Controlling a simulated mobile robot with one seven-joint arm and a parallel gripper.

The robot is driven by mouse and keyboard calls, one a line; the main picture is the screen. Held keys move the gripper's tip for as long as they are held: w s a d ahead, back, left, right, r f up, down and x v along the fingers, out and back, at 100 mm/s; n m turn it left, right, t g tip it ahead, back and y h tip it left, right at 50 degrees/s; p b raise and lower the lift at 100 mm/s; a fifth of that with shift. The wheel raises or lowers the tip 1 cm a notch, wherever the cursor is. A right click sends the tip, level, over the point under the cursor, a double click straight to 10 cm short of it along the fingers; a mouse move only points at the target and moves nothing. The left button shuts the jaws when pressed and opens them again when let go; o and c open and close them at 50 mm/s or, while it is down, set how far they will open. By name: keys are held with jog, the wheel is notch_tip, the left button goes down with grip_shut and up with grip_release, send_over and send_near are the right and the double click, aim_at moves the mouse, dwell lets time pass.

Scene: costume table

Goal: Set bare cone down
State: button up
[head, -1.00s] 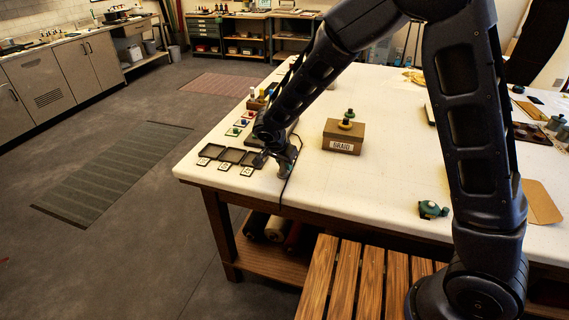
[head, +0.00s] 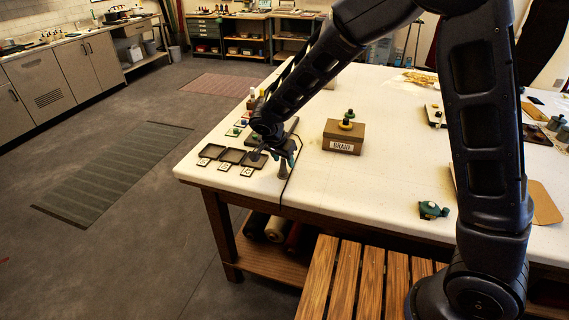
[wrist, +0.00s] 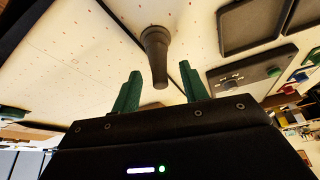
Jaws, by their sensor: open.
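The bare cone (head: 283,170) is a dark grey taper. It stands upright on the white tabletop near the front edge, to the right of the dark trays. In the wrist view the cone (wrist: 155,52) shows with its wide foot on the table and its narrow end toward my gripper. My gripper (head: 284,150) is just above the cone. In the wrist view its green fingertips (wrist: 160,88) are spread apart, with clear gaps on both sides of the cone's narrow end. Nothing is held.
Several shallow dark trays (head: 232,156) with marked cards (head: 223,166) line the left front of the table. A dark board (wrist: 250,76) lies beside the cone. A box labelled BRAID (head: 343,137), bearing a spool, stands to the right. The tabletop between box and front edge is clear.

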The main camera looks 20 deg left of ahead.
jog(key=d+v, duration=0.1)
jog(key=v, duration=0.8)
jog(key=shift+a, duration=0.45)
jog(key=w+d+r, duration=0.3)
jog(key=d+r, duration=0.1)
jog(key=d, duration=0.6)
jog(key=w+d+r+g, duration=0.1)
jog(key=w+d+r, duration=0.25)
jog(key=d, duration=0.55)
jog(key=w+d+r, duration=0.3)
jog(key=d+r, duration=0.1)
jog(key=d, duration=0.6)
jog(key=s+d+r+n, duration=0.1)
jog(key=s+d, duration=0.3)
jog(key=d, duration=0.4)
jog(key=s+d+r+n, duration=0.1)
jog(key=s+d, duration=0.3)
jog(key=d, duration=0.4)
jog(key=s+d+r+n+t+y, duration=0.1)
jog(key=s+d, duration=0.4)
jog(key=d, duration=0.3)
jog(key=shift+d, duration=0.2)
